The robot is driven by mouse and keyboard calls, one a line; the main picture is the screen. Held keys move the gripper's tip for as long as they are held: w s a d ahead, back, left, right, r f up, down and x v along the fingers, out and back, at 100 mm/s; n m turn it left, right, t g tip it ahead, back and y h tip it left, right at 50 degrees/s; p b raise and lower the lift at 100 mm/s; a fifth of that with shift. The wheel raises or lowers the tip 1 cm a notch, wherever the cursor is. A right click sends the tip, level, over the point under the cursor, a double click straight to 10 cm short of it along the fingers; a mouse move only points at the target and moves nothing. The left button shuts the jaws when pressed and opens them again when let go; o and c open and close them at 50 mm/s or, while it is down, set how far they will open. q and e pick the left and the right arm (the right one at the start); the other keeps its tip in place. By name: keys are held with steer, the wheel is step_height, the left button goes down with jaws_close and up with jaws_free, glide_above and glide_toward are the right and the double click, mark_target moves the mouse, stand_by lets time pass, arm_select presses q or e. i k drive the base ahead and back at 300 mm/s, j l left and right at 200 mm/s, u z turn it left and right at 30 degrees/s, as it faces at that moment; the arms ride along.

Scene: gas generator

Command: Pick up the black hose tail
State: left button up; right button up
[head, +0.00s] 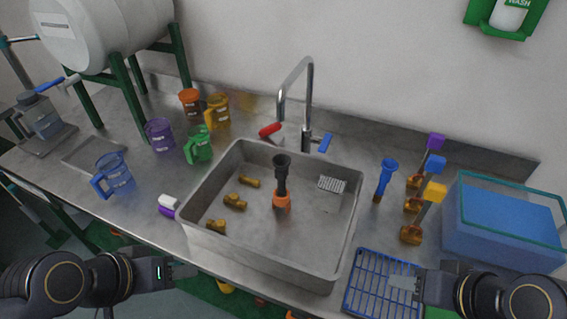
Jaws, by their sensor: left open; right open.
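A black upright piece with a flared top (282,170), which looks like the black hose tail, stands in the sink basin (225,251). Its lower end meets an orange part (282,201); I cannot tell how they join. My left gripper (190,270) is open and empty at the lower left, in front of the counter and well away from the black piece. My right gripper (398,283) is open and empty at the lower right, over the blue rack (376,264), also apart from the black piece.
Several brass fittings (235,202) lie in the basin's left side. The faucet (306,95) rises behind it. Coloured jugs (115,176) stand left. A blue flared piece (385,178), brass pieces with coloured tops (412,233) and a blue tub (508,225) stand right.

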mark_target(282, 162)
steer(key=i+j, duration=0.1)
steer(key=j, duration=0.5)
steer(key=i+j+z, duration=0.1)
steer(key=j, duration=0.5)
steer(key=i+j+z, duration=0.1)
steer(key=j, duration=0.5)
